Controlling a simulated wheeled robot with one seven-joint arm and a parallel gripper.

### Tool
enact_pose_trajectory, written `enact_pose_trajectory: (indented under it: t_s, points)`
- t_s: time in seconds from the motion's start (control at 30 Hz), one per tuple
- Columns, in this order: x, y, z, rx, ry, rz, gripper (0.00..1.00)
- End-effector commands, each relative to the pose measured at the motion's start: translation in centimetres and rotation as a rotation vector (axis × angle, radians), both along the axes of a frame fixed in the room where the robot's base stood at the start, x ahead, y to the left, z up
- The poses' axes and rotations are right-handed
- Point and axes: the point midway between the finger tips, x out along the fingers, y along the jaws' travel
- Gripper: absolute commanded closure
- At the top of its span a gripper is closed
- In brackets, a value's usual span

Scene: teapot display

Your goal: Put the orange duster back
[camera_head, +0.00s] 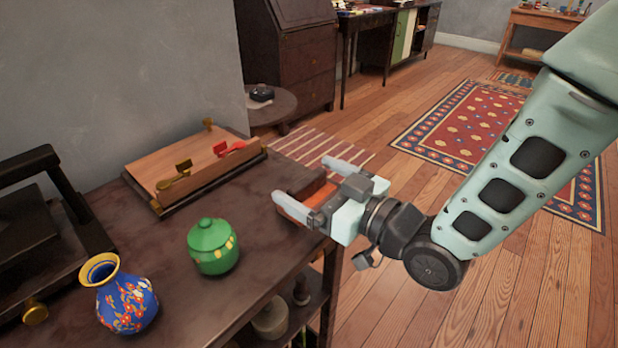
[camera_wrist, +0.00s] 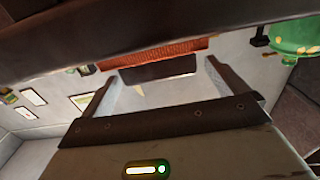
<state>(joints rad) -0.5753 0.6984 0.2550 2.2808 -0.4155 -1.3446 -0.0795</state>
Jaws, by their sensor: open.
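The orange duster (camera_head: 291,207) is at the right edge of the dark table, partly hidden by my gripper in the head view. In the wrist view, which is upside down, its orange textured face (camera_wrist: 150,50) is toward the tabletop and a dark block (camera_wrist: 158,69) is on the other side. My gripper (camera_head: 325,192) is open, with a finger on either side of the duster. In the wrist view the fingers (camera_wrist: 160,78) are wide apart, with the dark block between their tips. I cannot tell whether they touch it.
A green lidded jar (camera_head: 213,247) stands left of my gripper. A blue flowered vase (camera_head: 124,300) is nearer the front. A wooden stand (camera_head: 153,168) with yellow and red scoops lies behind. A dark device (camera_head: 40,240) is at left. Bare table (camera_head: 165,235) lies between them.

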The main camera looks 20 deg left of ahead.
Motion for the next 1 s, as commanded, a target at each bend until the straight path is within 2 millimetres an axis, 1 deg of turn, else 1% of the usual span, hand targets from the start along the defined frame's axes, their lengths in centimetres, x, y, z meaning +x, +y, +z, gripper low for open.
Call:
enact_pose_trajectory:
  t_s: [0.03, 0.3, 0.37, 0.4, 0.63, 0.8, 1.0]
  points:
    - [-0.3, -1.0, 0.0, -0.001, 0.002, -0.003, 0.01]
    - [-2.6, -6.8, -0.1, -0.002, 0.003, -0.005, 0.01]
    - [-3.1, -7.8, 0.2, -0.003, 0.004, -0.003, 0.01]
    - [-3.2, -8.1, 0.4, -0.003, 0.005, -0.003, 0.01]
    - [-3.9, -9.7, 0.2, -0.001, 0.002, 0.000, 0.01]
    - [-4.1, -10.0, 0.1, 0.001, 0.001, -0.002, 0.01]
    - [-4.0, -10.0, -0.1, -0.013, 0.001, -0.002, 0.01]
